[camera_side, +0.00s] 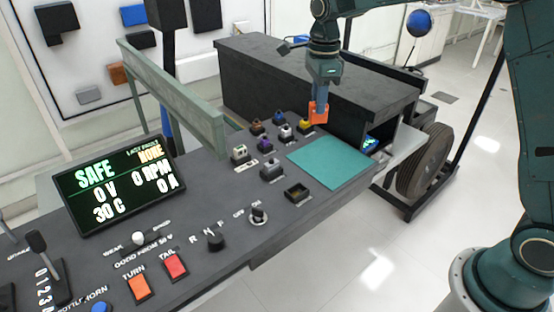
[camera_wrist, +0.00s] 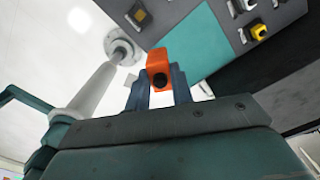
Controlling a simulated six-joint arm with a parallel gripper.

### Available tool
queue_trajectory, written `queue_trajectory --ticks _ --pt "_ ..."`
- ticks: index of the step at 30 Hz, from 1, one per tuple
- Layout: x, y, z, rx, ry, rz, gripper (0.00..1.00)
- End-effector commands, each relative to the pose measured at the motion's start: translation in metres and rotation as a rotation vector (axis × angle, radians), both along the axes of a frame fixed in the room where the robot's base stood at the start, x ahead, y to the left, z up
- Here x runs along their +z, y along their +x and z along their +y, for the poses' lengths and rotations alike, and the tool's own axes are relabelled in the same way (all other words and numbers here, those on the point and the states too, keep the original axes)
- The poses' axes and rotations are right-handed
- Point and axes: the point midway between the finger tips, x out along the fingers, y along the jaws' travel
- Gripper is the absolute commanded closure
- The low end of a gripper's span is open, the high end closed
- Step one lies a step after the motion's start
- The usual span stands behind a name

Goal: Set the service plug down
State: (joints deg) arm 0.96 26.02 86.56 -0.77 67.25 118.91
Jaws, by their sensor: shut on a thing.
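The service plug is the orange block (camera_side: 318,112) at the end of my gripper in the side view. It also shows in the wrist view (camera_wrist: 158,62), with a dark round hole or knob on its face. My gripper (camera_side: 321,98) points down and is shut on the plug, one finger on each side of it. In the side view the plug is in front of the black box and above the far edge of a teal mat (camera_side: 330,160). The mat also shows in the wrist view (camera_wrist: 203,40). I cannot tell the exact height of the plug above the panel.
Several small connectors stand left of the mat, including a yellow one (camera_side: 304,127). An empty-looking dark square socket (camera_side: 297,192) is in front of the mat. The long black box (camera_side: 300,75) stands behind. A display (camera_side: 118,183) reads SAFE, 0 V. The mat is bare.

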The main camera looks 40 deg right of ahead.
Motion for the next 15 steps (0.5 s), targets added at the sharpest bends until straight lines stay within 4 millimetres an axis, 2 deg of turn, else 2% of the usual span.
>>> queue_trajectory --ticks 1,9,15 --pt "0.000 0.002 -0.018 -0.031 0.001 0.000 1.00" --pt "0.003 0.001 -0.100 -0.167 0.006 -0.006 1.00" --pt "0.004 -0.005 -0.145 -0.241 0.008 -0.008 1.00"
